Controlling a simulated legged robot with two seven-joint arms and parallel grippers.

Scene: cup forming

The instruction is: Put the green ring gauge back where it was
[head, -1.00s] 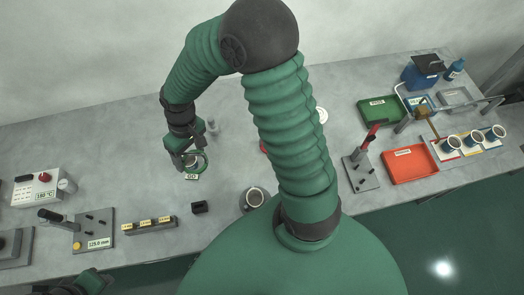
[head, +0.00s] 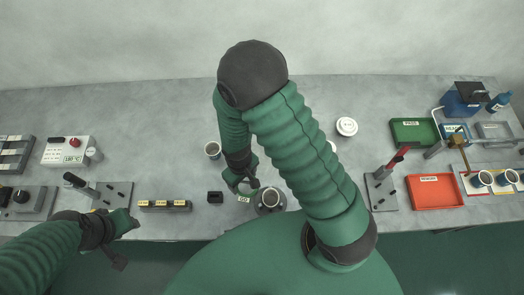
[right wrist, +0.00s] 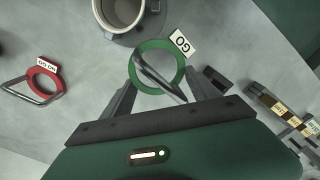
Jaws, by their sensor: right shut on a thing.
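My right gripper (head: 243,187) is shut on the green ring gauge, low over the table, just left of a cup on a round dark stand (head: 270,208). In the right wrist view the green ring (right wrist: 136,57) lies between the fingers, its bent wire handle gripped and its white GO tag (right wrist: 182,42) at upper right. The ring is empty and beside the stand; I cannot tell whether it touches the table. In the head view its GO tag (head: 244,199) shows below the gripper. My left gripper (head: 122,232) is at lower left; its jaws are unclear.
A red ring gauge (right wrist: 36,91) lies left in the right wrist view. A small black block (head: 215,197) and a labelled block row (head: 165,206) stand to the left. Green (head: 414,132) and red (head: 434,193) trays are at right.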

